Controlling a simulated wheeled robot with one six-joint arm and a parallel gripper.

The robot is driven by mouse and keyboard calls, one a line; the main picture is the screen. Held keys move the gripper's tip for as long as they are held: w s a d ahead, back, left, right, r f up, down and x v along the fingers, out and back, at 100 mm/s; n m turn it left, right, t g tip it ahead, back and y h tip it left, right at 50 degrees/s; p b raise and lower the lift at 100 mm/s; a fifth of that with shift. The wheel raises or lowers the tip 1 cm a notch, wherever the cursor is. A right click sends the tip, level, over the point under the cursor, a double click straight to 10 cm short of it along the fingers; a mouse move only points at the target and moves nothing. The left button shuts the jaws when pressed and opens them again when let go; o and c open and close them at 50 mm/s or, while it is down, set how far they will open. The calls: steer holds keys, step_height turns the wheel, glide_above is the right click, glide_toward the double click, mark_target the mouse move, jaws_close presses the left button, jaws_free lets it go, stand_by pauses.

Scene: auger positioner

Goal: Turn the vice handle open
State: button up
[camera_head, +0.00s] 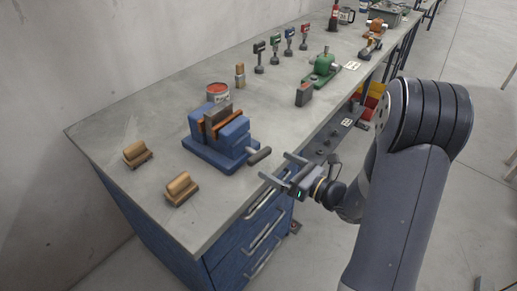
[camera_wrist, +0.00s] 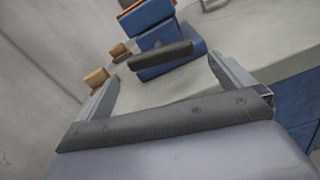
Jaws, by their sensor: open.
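The blue vice (camera_head: 222,137) stands on the grey workbench near its front edge, with an orange-brown piece at its jaws. Its dark handle (camera_head: 259,156) sticks out from the vice toward the front edge. My gripper (camera_head: 278,170) is open and empty, just off the bench edge, to the right of and slightly below the handle in the head view. In the wrist view the handle (camera_wrist: 160,55) lies ahead, beyond and between my two fingertips (camera_wrist: 163,72), apart from them. The vice body (camera_wrist: 158,33) shows behind the handle.
Two wooden brushes or blocks, one at the left (camera_head: 137,153) and one nearer (camera_head: 180,188), lie left of the vice. A red-topped can (camera_head: 218,92) stands behind it. Blue drawers with metal pulls (camera_head: 262,232) lie below the bench edge. A dark red-topped block (camera_head: 303,94) stands farther right.

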mark_target(263, 158)
steer(key=p+x, duration=0.1)
steer(key=x, duration=0.7)
steer(key=shift+w+a, duration=0.25)
steer(key=shift+a, duration=0.1)
steer(key=c, duration=0.7)
steer(key=b, duration=0.1)
steer(key=n+b, duration=0.1)
steer(key=b, duration=0.1)
steer(key=shift+f+n, duration=0.25)
steer(key=shift+n, duration=0.05)
steer(key=shift+r+n+b, duration=0.2)
steer(key=shift+n+b, duration=0.3)
steer(key=shift+b, duration=0.1)
steer(key=o, duration=0.7)
steer(key=b+v, duration=0.1)
steer(key=v, duration=1)
